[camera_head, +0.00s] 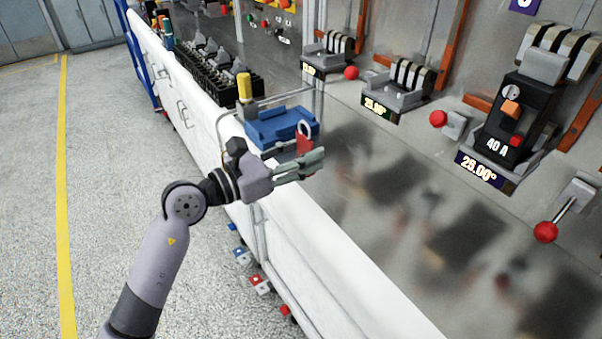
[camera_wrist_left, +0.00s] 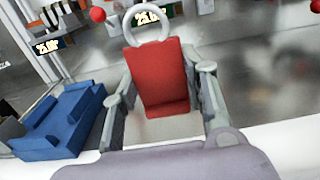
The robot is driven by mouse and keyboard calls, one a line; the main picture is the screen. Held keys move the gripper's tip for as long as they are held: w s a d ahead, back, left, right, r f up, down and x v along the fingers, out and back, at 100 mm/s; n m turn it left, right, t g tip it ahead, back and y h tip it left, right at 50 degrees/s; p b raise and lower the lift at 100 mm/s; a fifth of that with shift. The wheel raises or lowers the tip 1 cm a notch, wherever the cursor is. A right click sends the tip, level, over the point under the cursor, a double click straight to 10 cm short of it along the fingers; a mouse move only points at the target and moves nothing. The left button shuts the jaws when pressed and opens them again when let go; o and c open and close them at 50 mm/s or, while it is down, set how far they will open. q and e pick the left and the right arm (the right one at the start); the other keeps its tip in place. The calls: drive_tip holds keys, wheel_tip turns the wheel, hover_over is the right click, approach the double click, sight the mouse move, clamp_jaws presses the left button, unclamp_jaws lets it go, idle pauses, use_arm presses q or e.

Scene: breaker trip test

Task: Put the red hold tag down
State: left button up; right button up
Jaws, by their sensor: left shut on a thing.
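The red hold tag (camera_head: 303,143) with its pale ring is between the fingers of my left gripper (camera_head: 300,165). In the left wrist view the red tag (camera_wrist_left: 158,78) stands upright between the two fingers of my left gripper (camera_wrist_left: 163,100), with the ring (camera_wrist_left: 148,14) at its top. The gripper is shut on the tag. It is above the near edge of the metal bench (camera_head: 350,215), just in front of a blue block-like fixture (camera_head: 277,128). My right gripper is not in view.
A black breaker marked 40 A (camera_head: 498,145) stands at the right, with red-knobbed levers (camera_head: 545,232) along the bench. A rack of black parts (camera_head: 215,80) and a yellow cylinder (camera_head: 244,88) are behind the blue fixture. The bench right of my gripper is clear.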

use_arm(q)
wheel_tip(320, 180, down, 5)
drive_tip(key=shift+r+b, duration=0.2)
drive_tip(key=shift+b, duration=0.1)
drive_tip(key=shift+f, duration=0.2)
drive_tip(key=o, duration=1.3)
drive_tip(key=shift+o, duration=0.2)
